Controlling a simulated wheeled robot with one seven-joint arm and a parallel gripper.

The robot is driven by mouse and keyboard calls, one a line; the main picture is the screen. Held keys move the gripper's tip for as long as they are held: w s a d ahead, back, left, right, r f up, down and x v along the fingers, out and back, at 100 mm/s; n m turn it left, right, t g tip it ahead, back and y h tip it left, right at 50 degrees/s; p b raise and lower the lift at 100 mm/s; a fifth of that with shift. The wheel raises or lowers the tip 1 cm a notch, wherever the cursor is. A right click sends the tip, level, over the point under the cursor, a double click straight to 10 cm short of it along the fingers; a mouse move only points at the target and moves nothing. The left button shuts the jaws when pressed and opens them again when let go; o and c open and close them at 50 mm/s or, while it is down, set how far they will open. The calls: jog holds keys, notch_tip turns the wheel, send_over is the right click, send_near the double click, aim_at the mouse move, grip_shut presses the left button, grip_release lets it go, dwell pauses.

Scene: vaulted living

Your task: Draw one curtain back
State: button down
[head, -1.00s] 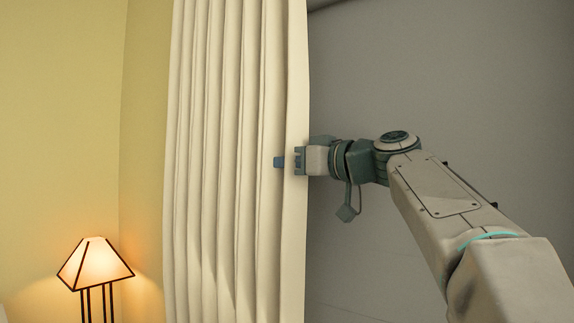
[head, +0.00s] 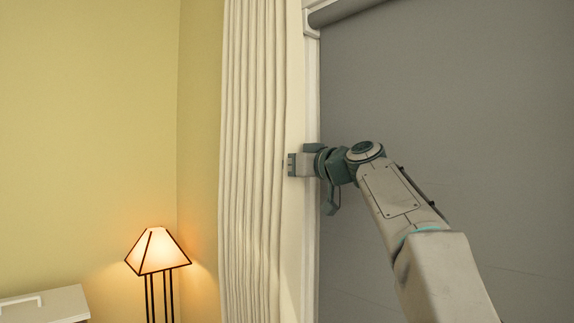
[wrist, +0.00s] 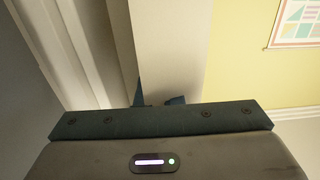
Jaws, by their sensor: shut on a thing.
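The cream curtain (head: 250,150) hangs in tight folds at the left side of the window. My gripper (head: 287,164) is at the curtain's right edge, at about mid-height of the head view, and is shut on the curtain. In the wrist view the curtain (wrist: 172,45) rises as a pale panel straight beyond my gripper (wrist: 160,101). Only small blue bits of the fingers show there, and the exact grip is hidden behind the gripper body.
A grey blind (head: 450,100) covers the window, with a white frame (head: 311,90) beside the curtain. A lit lamp (head: 157,252) and a white cabinet (head: 45,305) stand at lower left. A picture (wrist: 298,24) hangs on the yellow wall.

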jog(key=c, duration=1.6)
grip_release()
jog(key=shift+o, duration=0.2)
jog(key=b+v, duration=0.6)
jog(key=v, duration=0.8)
jog(key=shift+w, duration=0.1)
